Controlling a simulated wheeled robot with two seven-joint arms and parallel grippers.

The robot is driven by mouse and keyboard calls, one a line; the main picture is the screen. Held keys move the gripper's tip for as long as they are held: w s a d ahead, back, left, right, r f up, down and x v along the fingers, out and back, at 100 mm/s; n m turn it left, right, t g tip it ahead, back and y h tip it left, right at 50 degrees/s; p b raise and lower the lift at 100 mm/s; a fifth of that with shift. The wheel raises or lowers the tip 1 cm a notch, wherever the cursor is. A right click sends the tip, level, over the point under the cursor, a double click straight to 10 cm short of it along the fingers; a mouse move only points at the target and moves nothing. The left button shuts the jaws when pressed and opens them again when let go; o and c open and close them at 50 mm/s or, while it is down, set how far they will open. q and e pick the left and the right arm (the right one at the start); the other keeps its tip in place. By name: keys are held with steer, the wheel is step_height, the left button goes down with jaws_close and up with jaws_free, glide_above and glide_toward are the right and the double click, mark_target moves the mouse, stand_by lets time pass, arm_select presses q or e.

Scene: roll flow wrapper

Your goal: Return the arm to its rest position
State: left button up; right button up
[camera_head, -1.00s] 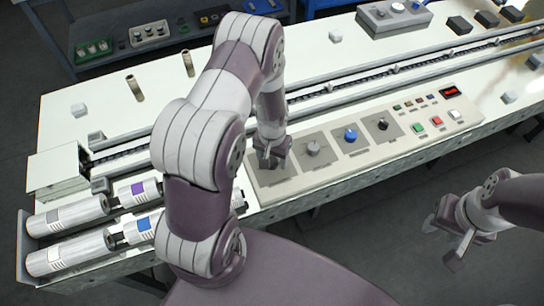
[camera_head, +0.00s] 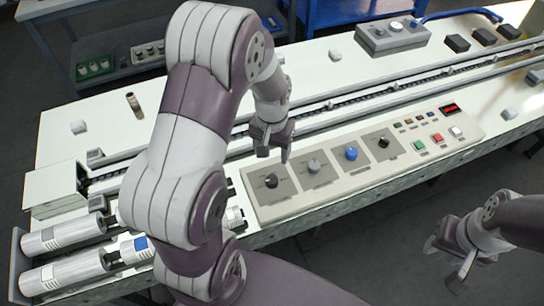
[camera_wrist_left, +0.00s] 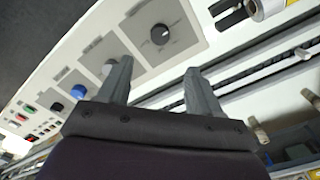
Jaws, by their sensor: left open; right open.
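My left gripper (camera_head: 272,143) is open and empty above the table, just behind the leftmost black knob (camera_head: 271,181) of the control panel (camera_head: 300,205). In the left wrist view its two fingers (camera_wrist_left: 158,85) stand apart with nothing between them, and the black knob (camera_wrist_left: 160,34) lies beyond them, apart from both. My left arm bends across the middle of the head view and hides part of the table. My right gripper (camera_head: 450,268) is open and empty at the lower right, over the floor in front of the table.
The panel also carries a grey knob (camera_head: 314,166), a blue knob (camera_head: 351,153), another black knob (camera_head: 383,143) and several buttons. A conveyor rail (camera_head: 400,82) runs behind it. Film rolls (camera_head: 65,235) lie at the left end. A control box (camera_head: 393,36) stands at the back.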

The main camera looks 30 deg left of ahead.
stand_by(0.4)
arm_select(q)
steer(key=s+d+r+m+t, duration=0.1)
steer(key=s+d+r, duration=0.4)
steer(key=s, duration=0.4)
steer(key=shift+d+r, duration=0.25)
steer(key=shift+r, duration=0.3)
